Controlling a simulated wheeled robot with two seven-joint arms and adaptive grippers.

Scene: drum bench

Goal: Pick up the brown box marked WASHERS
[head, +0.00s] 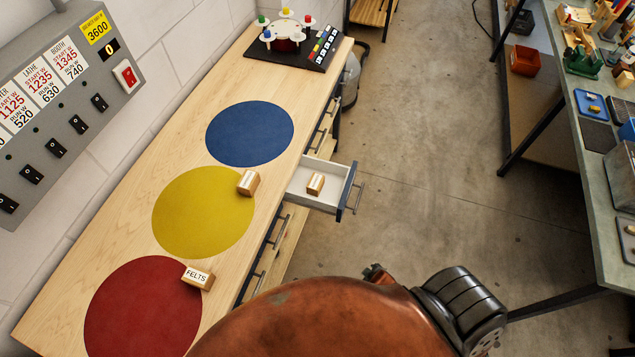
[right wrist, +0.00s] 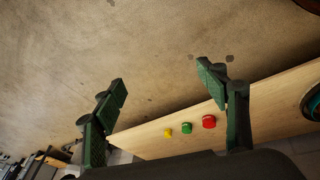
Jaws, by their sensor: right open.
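Several small brown boxes show in the head view. One box (head: 248,183) sits at the right edge of the yellow circle, and its label cannot be read. Another box (head: 316,184) lies inside the open drawer (head: 346,190), its label also unreadable. The box marked FELTS (head: 198,277) sits at the edge of the red circle. I cannot tell which box is marked WASHERS. My right gripper (right wrist: 163,85) is open in the right wrist view, with nothing between its fingers and bare floor beyond. My left gripper is in neither view.
The wooden bench (head: 125,215) has blue (head: 250,133), yellow (head: 200,215) and red (head: 140,315) circles. A device with coloured knobs (head: 290,40) stands at its far end. A switch panel (head: 60,90) hangs on the wall. A cluttered bench (head: 590,150) stands right; floor between is clear.

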